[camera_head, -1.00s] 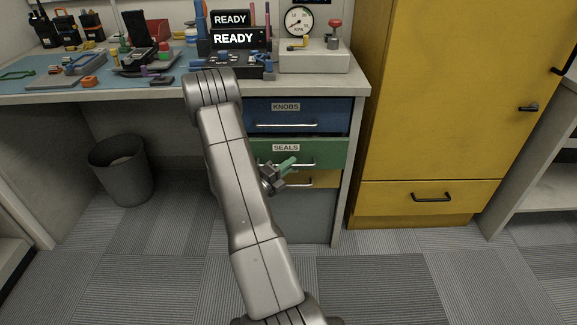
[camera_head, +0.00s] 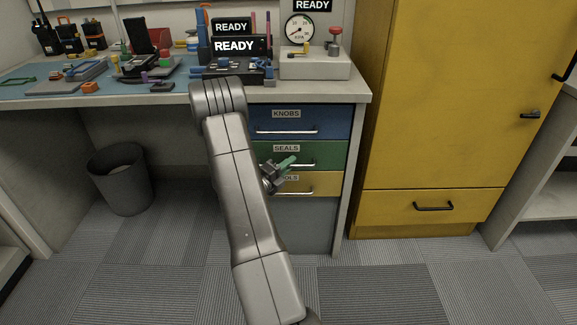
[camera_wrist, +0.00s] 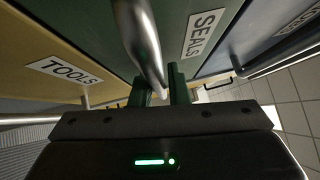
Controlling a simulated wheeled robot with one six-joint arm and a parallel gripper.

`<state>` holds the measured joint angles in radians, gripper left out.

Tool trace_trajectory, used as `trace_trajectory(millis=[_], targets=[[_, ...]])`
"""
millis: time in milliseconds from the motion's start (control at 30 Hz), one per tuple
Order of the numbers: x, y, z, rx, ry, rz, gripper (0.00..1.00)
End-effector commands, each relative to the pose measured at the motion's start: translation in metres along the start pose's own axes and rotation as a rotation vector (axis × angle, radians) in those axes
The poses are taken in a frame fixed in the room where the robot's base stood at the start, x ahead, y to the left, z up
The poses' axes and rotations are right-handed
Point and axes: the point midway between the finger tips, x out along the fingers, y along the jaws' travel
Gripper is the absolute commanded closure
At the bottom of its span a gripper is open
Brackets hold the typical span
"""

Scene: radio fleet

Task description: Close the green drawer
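The green drawer (camera_head: 328,153), labelled SEALS, is in the desk's drawer stack, between the blue drawer above and the yellow drawer below. Its front looks close to level with its neighbours; whether a small gap is left I cannot tell. Its silver bar handle (camera_wrist: 143,45) shows in the wrist view, running down between my fingers. My gripper (camera_head: 288,162) is at this handle, and its green fingers (camera_wrist: 160,90) sit close on both sides of the bar, seemingly shut on it. My arm hides the drawer's left part in the head view.
The blue KNOBS drawer (camera_head: 335,122) and the yellow TOOLS drawer (camera_head: 328,183) look shut. A tall yellow cabinet (camera_head: 450,100) stands to the right. A grey bin (camera_head: 122,182) is under the desk at left. The carpet (camera_head: 385,290) in front is clear.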

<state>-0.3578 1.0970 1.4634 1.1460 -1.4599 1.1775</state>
Motion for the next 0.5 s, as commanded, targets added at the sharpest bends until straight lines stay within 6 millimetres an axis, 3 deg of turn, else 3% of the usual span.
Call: trace_trajectory(millis=[167,500], targets=[[-0.011,0.0,0.002,0.0,-0.005,0.002,0.8],[-0.087,-0.002,0.001,-0.002,-0.006,0.001,0.8]])
